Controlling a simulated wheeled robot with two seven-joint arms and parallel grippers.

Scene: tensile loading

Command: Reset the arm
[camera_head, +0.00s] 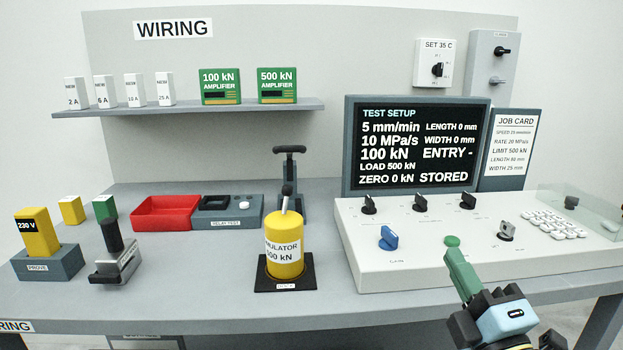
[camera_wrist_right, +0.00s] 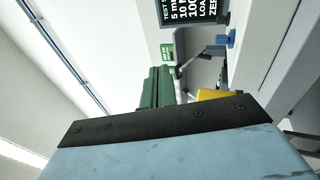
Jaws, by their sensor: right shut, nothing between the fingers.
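My right gripper (camera_head: 462,274) shows in the head view at the front edge of the white control panel (camera_head: 400,268). Its green fingers are shut together with nothing between them, just below the green button (camera_head: 452,241); I cannot tell whether they touch it. In the right wrist view the shut green fingers (camera_wrist_right: 158,88) point up the picture, with the yellow simulator (camera_wrist_right: 218,95) partly hidden beyond the gripper body. My left gripper is in neither view.
A yellow simulator (camera_head: 284,245) stands upright on a black dock. The test setup screen (camera_head: 417,190) stands behind the panel's knobs.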

